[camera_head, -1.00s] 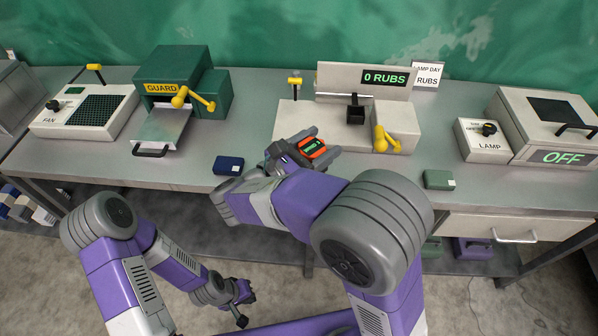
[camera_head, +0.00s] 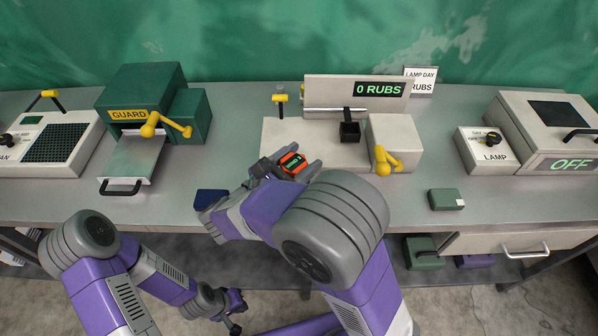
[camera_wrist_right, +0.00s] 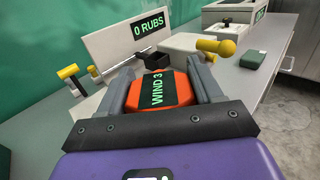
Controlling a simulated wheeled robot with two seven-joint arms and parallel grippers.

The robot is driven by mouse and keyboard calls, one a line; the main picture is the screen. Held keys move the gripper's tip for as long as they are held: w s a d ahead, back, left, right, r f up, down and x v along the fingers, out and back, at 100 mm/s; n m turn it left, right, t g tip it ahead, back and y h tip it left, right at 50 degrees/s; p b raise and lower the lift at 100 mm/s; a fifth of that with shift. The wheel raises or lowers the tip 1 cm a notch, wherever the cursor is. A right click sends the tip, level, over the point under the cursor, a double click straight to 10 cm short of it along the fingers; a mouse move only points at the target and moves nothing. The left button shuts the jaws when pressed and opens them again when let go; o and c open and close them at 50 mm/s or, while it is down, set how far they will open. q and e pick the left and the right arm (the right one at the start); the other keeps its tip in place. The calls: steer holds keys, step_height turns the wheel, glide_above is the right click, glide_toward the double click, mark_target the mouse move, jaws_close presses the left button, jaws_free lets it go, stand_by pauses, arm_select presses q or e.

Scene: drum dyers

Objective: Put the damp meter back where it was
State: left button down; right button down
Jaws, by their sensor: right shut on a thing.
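The damp meter appears to be the orange device with a dark green-lit screen (camera_head: 293,162). In the right wrist view the orange device (camera_wrist_right: 158,96) fills the space between the fingers, and its screen reads "WIND 3". My right gripper (camera_head: 298,166) is shut on it, in front of the machine marked "0 RUBS" (camera_head: 285,135). Whether the device touches the bench cannot be told. My left gripper (camera_head: 236,312) hangs low in front of the bench, small and dark, and its jaw opening is unclear.
The grey bench (camera_head: 230,150) carries a green "GUARD" machine (camera_head: 140,90), a fan unit (camera_head: 60,140), a lamp box (camera_head: 487,150) and an "OFF" box (camera_head: 560,160). A blue block (camera_head: 208,197) and a green block (camera_head: 445,199) lie near the front edge. A drawer (camera_head: 530,240) is below.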

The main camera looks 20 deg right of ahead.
step_height(320, 180, down, 3)
steer(key=shift+f+b, duration=0.1)
steer(key=shift+b, duration=0.35)
steer(key=shift+c, duration=0.9)
jaws_free()
